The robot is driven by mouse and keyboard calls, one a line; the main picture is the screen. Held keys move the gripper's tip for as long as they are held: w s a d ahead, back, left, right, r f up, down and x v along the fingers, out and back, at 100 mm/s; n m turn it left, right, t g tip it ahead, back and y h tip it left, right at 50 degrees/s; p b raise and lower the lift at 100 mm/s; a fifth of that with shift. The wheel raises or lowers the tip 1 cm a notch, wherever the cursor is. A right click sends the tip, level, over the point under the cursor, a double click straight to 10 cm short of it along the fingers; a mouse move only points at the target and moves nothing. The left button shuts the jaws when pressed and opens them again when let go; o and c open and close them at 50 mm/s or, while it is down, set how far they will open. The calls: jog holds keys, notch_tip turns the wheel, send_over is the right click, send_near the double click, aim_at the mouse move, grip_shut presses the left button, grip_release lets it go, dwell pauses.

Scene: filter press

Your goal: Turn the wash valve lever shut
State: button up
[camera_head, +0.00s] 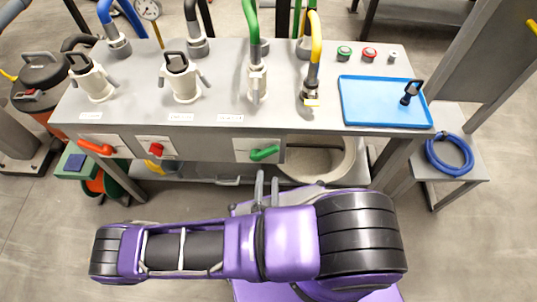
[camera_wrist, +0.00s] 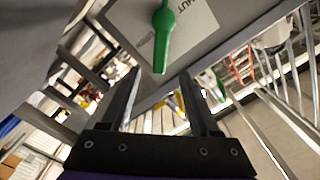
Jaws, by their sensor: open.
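A green lever (camera_head: 264,153) sits on a white plate on the front of the grey bench, at the right of the row. In the wrist view the green lever (camera_wrist: 163,38) shows before a pale plate with the letters "HUT" visible. An orange lever (camera_head: 96,147) and a red knob (camera_head: 155,149) are on plates further left. I cannot read which one is the wash valve. My gripper (camera_head: 267,178) is open and empty, just in front of and below the green lever. In the wrist view my gripper (camera_wrist: 161,76) has the lever's lower end near the gap between its fingertips.
Above, the bench top carries several hose fittings, a blue tray (camera_head: 360,113) with a black-handled piece, and green and red buttons (camera_head: 369,53). A pale basin (camera_head: 325,165) is under the bench. A blue hose coil (camera_head: 449,153) lies on a low stand at right.

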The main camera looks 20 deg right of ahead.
aim_at(269, 154)
jog(key=x, duration=0.9)
jog(key=shift+w, duration=0.15)
grip_shut()
dwell(1.0)
